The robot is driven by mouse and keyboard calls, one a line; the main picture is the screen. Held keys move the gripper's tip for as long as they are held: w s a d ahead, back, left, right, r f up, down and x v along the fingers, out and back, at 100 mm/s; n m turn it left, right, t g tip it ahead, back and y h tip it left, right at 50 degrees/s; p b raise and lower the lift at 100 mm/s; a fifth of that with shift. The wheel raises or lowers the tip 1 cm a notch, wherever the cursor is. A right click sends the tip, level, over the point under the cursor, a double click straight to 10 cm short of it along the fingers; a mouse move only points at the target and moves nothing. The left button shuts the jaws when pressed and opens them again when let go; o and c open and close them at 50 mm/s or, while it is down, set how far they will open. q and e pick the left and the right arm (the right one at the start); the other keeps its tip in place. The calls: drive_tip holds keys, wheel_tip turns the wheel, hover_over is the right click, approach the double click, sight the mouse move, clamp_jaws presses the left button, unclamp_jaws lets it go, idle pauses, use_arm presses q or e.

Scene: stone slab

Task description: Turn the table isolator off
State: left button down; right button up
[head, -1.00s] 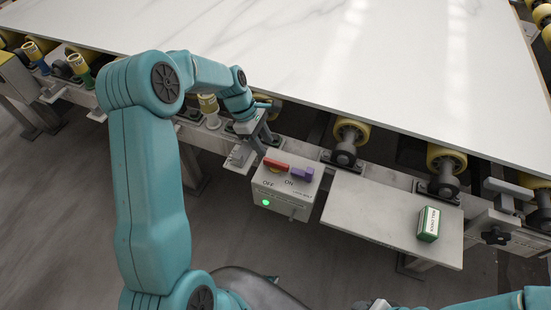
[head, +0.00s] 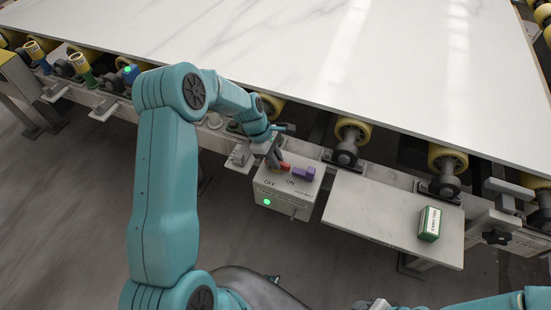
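The isolator box (head: 286,198) hangs on the near side of the conveyor frame. Its top face has OFF lettered on the left and ON on the right, and a green lamp (head: 267,202) glows on its front. A red handle (head: 286,167) lies on top, with a purple block (head: 304,174) at its right. My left gripper (head: 275,160) is at the left end of the red handle and hides that end; whether its fingers are open or touch the handle is unclear. My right gripper (head: 374,304) shows only partly at the bottom edge.
A large white marble slab (head: 330,60) lies on yellow rollers (head: 353,130) behind the box. A grey shelf (head: 365,214) to the right carries a small green and white box (head: 429,223). Several coloured fittings (head: 82,68) line the frame at left.

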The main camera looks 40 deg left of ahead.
use_arm(q)
drive_tip(key=shift+f+m, duration=0.1)
drive_tip(key=shift+m, duration=0.2)
drive_tip(key=m, duration=0.1)
drive_tip(key=m+g+b, duration=0.1)
drive_tip(key=m, duration=0.1)
drive_tip(key=shift+w+d+f+m+g, duration=0.1)
drive_tip(key=shift+m+g, duration=0.2)
drive_tip(key=m+b, duration=0.1)
drive_tip(key=m, duration=0.1)
drive_tip(key=m+g, duration=0.1)
drive_tip(key=m, duration=0.1)
drive_tip(key=shift+w+g+b, duration=0.1)
drive_tip(key=shift+g+b, duration=0.2)
drive_tip(key=shift+b, duration=0.05)
drive_tip(key=m, duration=0.3)
drive_tip(key=m+g+y+b, duration=0.1)
drive_tip(key=m, duration=0.1)
drive_tip(key=shift+w+d+m+g+y, duration=0.1)
drive_tip(key=shift+d+m+g+y, duration=0.05)
drive_tip(key=shift+m+g+y, duration=0.2)
drive_tip(key=shift+d+m+g+y+b, duration=0.1)
drive_tip(key=shift+m+g+y+b, duration=0.4)
drive_tip(key=shift+m, duration=1.55)
drive_tip(key=shift+t+y, duration=0.25)
drive_tip(key=c, duration=1.1)
unclamp_jaws()
